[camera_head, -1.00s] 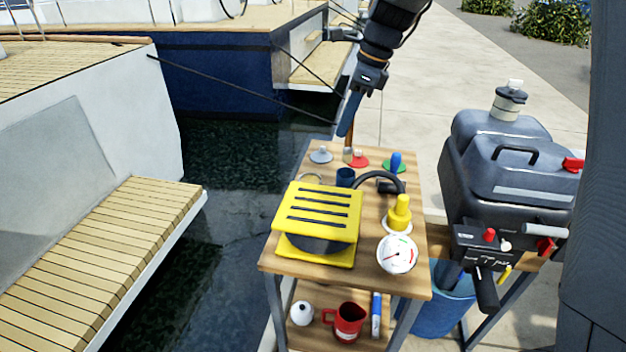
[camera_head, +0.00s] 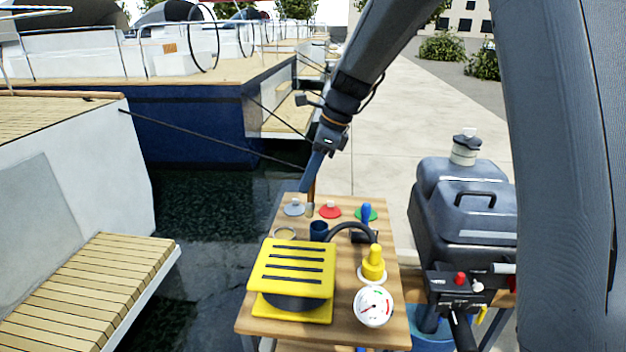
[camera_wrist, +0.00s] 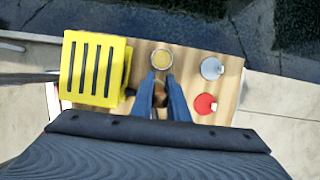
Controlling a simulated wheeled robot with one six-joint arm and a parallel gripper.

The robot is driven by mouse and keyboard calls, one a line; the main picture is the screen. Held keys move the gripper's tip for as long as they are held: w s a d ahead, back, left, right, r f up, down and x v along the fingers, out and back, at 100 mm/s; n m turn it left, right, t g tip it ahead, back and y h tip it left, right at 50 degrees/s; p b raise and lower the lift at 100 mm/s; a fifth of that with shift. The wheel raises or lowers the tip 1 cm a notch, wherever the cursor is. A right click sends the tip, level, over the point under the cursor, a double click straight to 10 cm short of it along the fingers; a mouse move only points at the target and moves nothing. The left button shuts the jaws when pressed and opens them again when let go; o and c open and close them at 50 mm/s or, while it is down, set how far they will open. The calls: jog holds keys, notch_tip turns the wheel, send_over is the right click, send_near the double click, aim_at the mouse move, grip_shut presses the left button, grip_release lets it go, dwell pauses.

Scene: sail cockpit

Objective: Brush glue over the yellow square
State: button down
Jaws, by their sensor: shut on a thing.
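My gripper (camera_head: 306,178), with blue fingers, points down above the far end of the wooden table. It is shut on a thin brown brush (camera_head: 311,190), whose paler lower end hangs beside the grey and red discs. In the wrist view the brown brush (camera_wrist: 159,98) shows between the fingertips. I cannot tell whether its end touches the table or carries glue. No flat yellow square shows clearly. The squarish yellow thing in view is a slotted foot pump (camera_head: 291,264), near the table's front left, apart from the gripper; it also shows in the wrist view (camera_wrist: 92,70).
An outboard motor (camera_head: 466,215) stands right; water lies left.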

jog(key=w+a+f+y+p, duration=0.1)
jog(key=a+f+y+p, duration=0.1)
jog(key=a+f, duration=0.2)
jog(key=shift+a+f+t+y+p, duration=0.15)
jog(key=shift+f+t+y+p, duration=0.25)
jog(key=shift+f, duration=0.85)
jog(key=shift+f, duration=0.6)
dwell(2.3)
jog(key=shift+r, duration=0.1)
notch_tip(320, 180, up, 7)
jog(key=p, duration=0.5)
jog(key=shift+p, duration=0.35)
jog(key=shift+r, duration=0.1)
dwell(0.4)
